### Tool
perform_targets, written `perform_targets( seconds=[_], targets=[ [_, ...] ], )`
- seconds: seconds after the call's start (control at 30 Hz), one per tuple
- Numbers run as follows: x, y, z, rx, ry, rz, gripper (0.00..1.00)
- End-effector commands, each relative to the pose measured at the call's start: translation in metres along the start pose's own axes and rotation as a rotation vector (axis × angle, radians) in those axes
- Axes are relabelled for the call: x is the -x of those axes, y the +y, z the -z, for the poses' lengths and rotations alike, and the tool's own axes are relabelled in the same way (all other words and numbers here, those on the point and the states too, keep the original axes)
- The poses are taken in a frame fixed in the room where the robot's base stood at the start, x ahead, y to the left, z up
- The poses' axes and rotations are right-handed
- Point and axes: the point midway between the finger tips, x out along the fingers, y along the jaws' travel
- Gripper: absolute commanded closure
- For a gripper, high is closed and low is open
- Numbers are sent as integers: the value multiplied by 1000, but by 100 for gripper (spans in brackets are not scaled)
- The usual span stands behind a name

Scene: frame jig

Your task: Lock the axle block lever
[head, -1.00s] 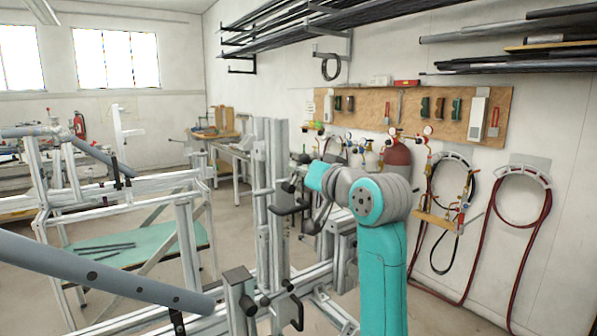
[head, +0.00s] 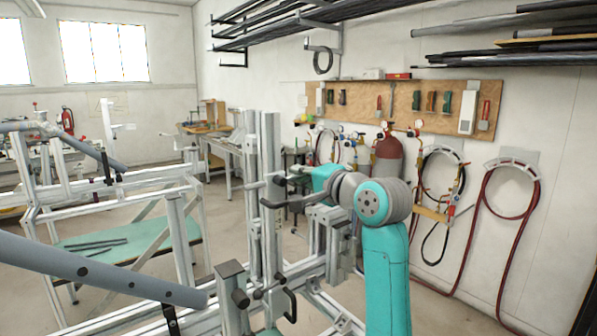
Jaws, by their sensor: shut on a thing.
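The axle block lever (head: 272,203) is a dark handle on the upright aluminium post (head: 252,160) in the middle of the head view. My gripper (head: 283,182) is dark and small at the end of my teal and grey arm, right at the post. It is shut on the lever. The fingertips and the contact are too small to see clearly, and the block behind them is partly hidden.
A grey tube (head: 95,268) crosses the lower left. A clamp with a black handle (head: 291,305) sits low in front of the post. Another frame jig (head: 120,190) stands left. Hoses (head: 505,215) hang on the right wall.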

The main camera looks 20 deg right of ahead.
Motion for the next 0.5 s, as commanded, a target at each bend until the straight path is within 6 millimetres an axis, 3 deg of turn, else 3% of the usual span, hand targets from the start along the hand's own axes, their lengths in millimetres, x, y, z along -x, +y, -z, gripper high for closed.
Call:
perform_targets(
  seconds=[0.5],
  targets=[
    [0,10,0,-205,-9,-2,100]
  ],
)
